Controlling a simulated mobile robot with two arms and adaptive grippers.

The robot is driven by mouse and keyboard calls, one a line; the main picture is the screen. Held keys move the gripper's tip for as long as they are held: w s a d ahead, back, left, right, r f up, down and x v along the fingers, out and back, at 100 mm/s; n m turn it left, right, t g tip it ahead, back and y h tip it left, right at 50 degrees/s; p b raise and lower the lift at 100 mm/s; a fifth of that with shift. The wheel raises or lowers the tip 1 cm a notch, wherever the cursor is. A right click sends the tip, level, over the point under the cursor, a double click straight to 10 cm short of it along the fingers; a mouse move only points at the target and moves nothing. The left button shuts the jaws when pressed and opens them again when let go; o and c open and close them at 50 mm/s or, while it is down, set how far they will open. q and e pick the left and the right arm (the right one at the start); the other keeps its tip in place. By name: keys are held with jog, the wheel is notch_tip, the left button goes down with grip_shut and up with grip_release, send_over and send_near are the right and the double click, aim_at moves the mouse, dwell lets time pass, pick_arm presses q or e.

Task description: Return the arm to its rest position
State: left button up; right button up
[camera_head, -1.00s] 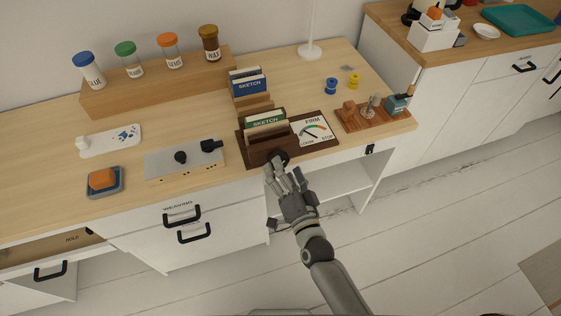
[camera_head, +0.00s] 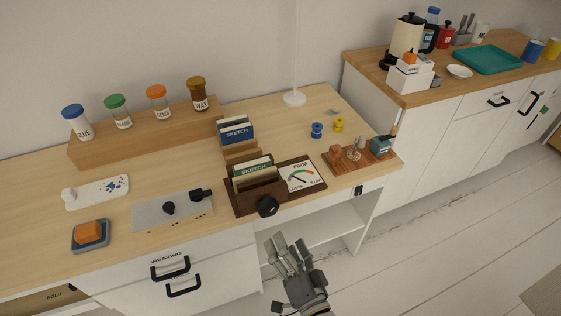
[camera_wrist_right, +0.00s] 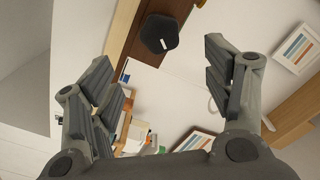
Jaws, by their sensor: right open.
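My right gripper (camera_head: 290,258) is open and empty in the head view, in front of the desk's front edge and below the wooden sketch holder. In the right wrist view its two fingers (camera_wrist_right: 165,85) stand wide apart with nothing between them. The black knob (camera_head: 267,206) on the front of the holder (camera_head: 245,200) is clear of the gripper, and it also shows in the right wrist view (camera_wrist_right: 160,33) beyond the fingers. My left gripper is not in view.
The desk (camera_head: 290,118) carries a grey panel with black knobs (camera_head: 172,211), an orange block on a blue-grey tray (camera_head: 90,232) and a wooden board with small items (camera_head: 358,158). Drawer handles (camera_head: 170,268) stick out at the front. Floor to the right is clear (camera_head: 440,240).

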jog(key=s+d+f+n+g+h, duration=0.1)
jog(key=s+d+f+n+g, duration=0.2)
jog(key=f, duration=0.7)
jog(key=s+d+f+n+g+h, duration=0.1)
jog(key=s+d+f+g, duration=0.2)
jog(key=f, duration=0.7)
jog(key=s+d+f+n+g, duration=0.1)
jog(key=s+f+n+g, duration=0.1)
jog(key=s+f, duration=0.5)
jog(key=s+d+f+n+g+h, duration=0.1)
jog(key=s+d+f+g, duration=0.3)
jog(key=s+d+f, duration=0.2)
jog(key=s+d+f+n+g+h, duration=0.2)
jog(key=s+d+f+g, duration=0.2)
jog(key=s+f, duration=0.7)
jog(key=s+d, duration=0.2)
jog(key=s, duration=0.2)
jog(key=shift+s+d+h, duration=0.15)
jog(key=shift+d+h, duration=0.15)
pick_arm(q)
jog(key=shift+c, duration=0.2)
